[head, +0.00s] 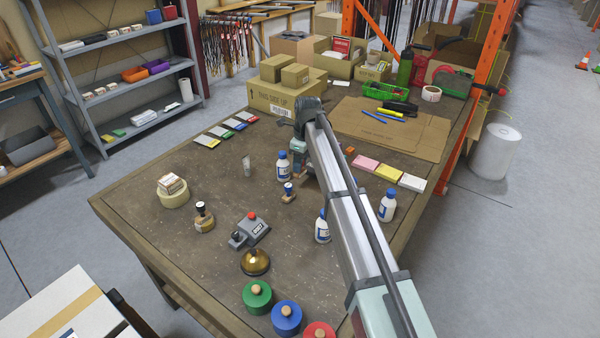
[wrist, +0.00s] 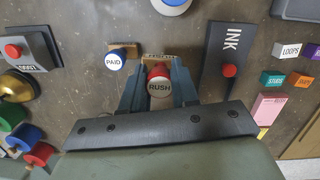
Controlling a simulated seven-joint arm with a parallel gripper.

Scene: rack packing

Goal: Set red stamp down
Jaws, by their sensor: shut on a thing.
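The red stamp (wrist: 159,70) shows in the wrist view, with a round cap reading RUSH and a wooden base beyond it. My gripper (wrist: 158,88) is shut on it, one dark finger on each side. I cannot tell whether the base touches the table. A stamp with a PAID cap (wrist: 117,60) stands just left of it. A dark INK pad case (wrist: 228,65) with a red knob lies to the right. In the head view my arm covers the red stamp and most of the gripper; the PAID stamp (head: 288,192) shows left of the arm.
White bottles (head: 283,166) stand near my arm on both sides. A grey device with a red knob (head: 250,232), a brass bell (head: 255,263) and round coloured pieces (head: 257,296) are nearer the front.

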